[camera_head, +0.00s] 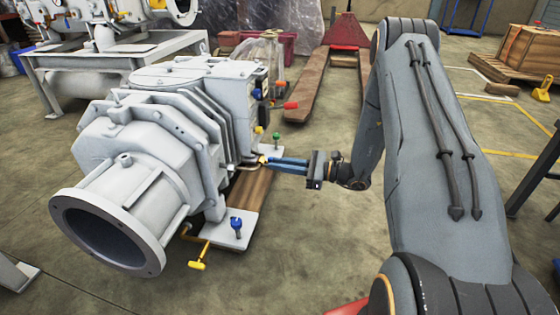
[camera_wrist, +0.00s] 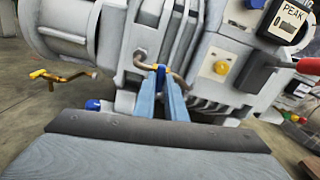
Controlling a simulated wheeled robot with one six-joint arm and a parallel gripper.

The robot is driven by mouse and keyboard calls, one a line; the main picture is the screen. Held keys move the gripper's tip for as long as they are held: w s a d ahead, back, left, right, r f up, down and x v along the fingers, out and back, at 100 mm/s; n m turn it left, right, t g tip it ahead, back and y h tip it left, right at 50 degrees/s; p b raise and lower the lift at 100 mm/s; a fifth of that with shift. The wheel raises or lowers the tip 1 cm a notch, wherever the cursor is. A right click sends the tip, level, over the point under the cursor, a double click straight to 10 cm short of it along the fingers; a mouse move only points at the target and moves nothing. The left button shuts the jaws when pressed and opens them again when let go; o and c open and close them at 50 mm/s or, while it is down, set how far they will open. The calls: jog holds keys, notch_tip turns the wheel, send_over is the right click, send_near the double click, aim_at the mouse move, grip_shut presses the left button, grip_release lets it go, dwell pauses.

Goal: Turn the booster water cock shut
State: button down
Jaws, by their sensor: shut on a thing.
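My gripper (camera_head: 267,160) reaches in from the right to the side of the large grey vacuum pump (camera_head: 165,125), with its long blue fingers nearly level. In the wrist view, my gripper (camera_wrist: 164,76) is shut on a small blue cock handle (camera_wrist: 161,68). The handle sits on a thin bent brown pipe (camera_wrist: 141,61) with a bit of yellow beside it, close to the ribbed pump body. The fingertips hide most of the handle, so its turn angle cannot be told. In the head view the handle is too small to make out clearly.
A blue knob (camera_head: 236,223) and a yellow handle (camera_head: 197,265) stand at the pump's front base. A green knob (camera_head: 276,136) and a red handle (camera_head: 291,105) are near my fingers. In the wrist view a yellow button (camera_wrist: 221,67) is at right. Open floor lies right of the pump.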

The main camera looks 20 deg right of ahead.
jog(key=shift+m+p, duration=0.9)
jog(key=c, duration=1.8)
grip_release()
jog(key=p+v, duration=0.2)
jog(key=v, duration=0.5)
jog(key=shift+s+d+p, duration=0.2)
jog(key=shift+d+p, duration=0.15)
jog(key=shift+p, duration=0.05)
